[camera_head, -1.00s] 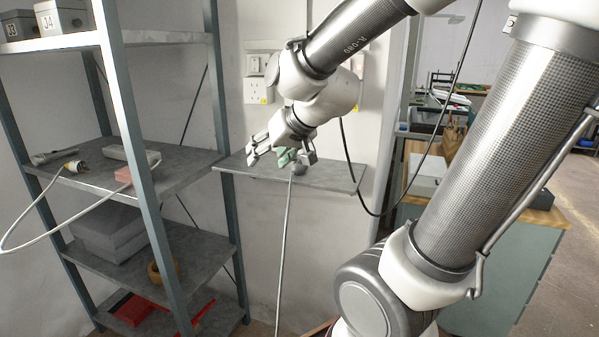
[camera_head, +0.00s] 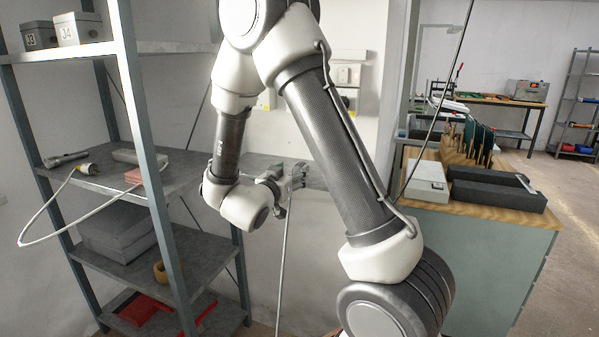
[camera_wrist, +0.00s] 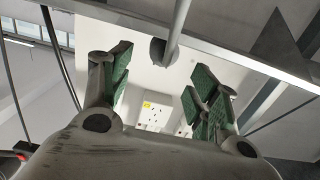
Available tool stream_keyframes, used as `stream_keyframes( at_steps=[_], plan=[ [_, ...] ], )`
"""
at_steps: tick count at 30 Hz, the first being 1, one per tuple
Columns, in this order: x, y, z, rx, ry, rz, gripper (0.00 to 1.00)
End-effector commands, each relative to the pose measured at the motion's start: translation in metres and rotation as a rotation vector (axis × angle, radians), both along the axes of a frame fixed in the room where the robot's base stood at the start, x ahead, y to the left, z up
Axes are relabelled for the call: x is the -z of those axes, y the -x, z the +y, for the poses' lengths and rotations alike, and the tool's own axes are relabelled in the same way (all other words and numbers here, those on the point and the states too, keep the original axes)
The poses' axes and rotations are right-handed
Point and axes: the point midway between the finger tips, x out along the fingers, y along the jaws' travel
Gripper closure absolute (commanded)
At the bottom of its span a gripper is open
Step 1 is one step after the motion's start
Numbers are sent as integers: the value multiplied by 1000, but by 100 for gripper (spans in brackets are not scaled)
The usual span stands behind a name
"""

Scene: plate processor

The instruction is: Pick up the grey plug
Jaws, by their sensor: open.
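The grey plug (camera_wrist: 163,50) shows in the wrist view at the top middle, on the end of a grey cable (camera_wrist: 178,20). My gripper (camera_wrist: 162,78) is open, with a green-padded finger on each side of the picture. The plug appears in the gap between the fingers, towards the tips, with no visible contact. In the head view my gripper (camera_head: 288,178) is at the small wall shelf (camera_head: 258,166), where the grey cable (camera_head: 283,255) hangs down. I cannot make out the plug clearly there, close to the fingers.
A wall socket (camera_wrist: 155,112) is behind the fingers in the wrist view. A rack (camera_head: 150,170) on the left holds a torch (camera_head: 62,159), another plug (camera_head: 88,169) with a white cable, and boxes. A wooden-topped bench (camera_head: 480,217) with trays stands on the right.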

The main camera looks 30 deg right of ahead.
Motion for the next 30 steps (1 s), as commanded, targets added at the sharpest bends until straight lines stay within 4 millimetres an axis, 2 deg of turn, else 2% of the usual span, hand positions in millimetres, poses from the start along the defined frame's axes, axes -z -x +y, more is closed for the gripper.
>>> stream_keyframes(
  at_steps=[12, 21, 28, 29, 30],
  plan=[
    [7, -36, -46, 0, -2, -1, 39],
    [8, -40, -50, -3, -3, 0, 39],
    [8, -40, -49, -3, -3, 0, 81],
    [8, -40, -49, -3, -3, 0, 86],
    [8, -40, -49, -3, -2, -1, 86]
  ],
)
